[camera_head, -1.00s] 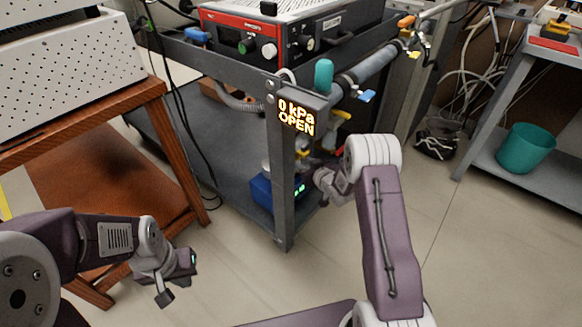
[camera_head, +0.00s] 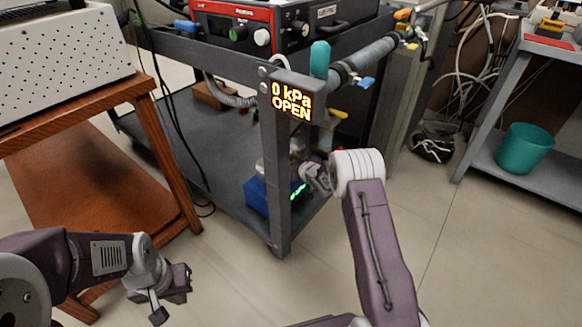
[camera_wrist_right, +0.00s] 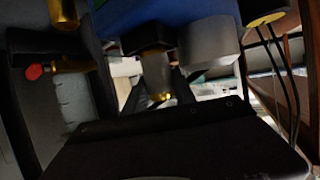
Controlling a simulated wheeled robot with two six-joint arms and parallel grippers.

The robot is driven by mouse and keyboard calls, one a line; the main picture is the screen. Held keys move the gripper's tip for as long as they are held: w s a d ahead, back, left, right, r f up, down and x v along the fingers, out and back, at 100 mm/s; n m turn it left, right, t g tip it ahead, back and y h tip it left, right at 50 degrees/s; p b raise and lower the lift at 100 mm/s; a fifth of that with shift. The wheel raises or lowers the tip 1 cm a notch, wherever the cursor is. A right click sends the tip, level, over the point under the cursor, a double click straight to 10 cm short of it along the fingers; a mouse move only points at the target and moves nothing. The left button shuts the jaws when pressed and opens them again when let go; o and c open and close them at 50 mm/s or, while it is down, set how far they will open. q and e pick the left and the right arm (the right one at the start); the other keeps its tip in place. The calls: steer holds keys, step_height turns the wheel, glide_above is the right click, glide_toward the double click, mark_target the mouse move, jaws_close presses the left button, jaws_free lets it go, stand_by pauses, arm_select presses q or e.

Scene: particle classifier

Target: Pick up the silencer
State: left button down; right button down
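I cannot pick out the silencer with certainty. In the right wrist view a small pale cylinder (camera_wrist_right: 156,72) with a gold end sits under a black block. A grey cylinder (camera_wrist_right: 208,44) is beside it, and a blue body (camera_wrist_right: 170,14) is above. My right arm reaches to the blue unit (camera_head: 262,195) on the cart's lower shelf. The right gripper's fingertips are hidden in the head view, and I cannot make out their grip in the dark wrist view. My left gripper (camera_head: 168,304) hangs at the lower left, its fingers apart and empty.
The cart's grey post (camera_head: 277,185) with a display reading 0 kPa OPEN (camera_head: 291,101) stands close left of my right arm. A wooden table (camera_head: 90,165) is near my left arm. A teal bucket (camera_head: 524,149) stands at right.

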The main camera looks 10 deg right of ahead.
steer(key=shift+r, duration=0.15)
steer(key=shift+r+p, duration=0.35)
steer(key=shift+p, duration=0.05)
steer(key=r+p, duration=0.2)
steer(key=d+r+p, duration=0.1)
steer(key=r+p, duration=0.1)
steer(key=shift+r, duration=0.25)
steer(key=d+r+p, duration=0.5)
steer(key=d+p, duration=0.1)
steer(key=d, duration=0.4)
steer(key=shift+s+d+r, duration=0.35)
steer(key=shift+d, duration=0.05)
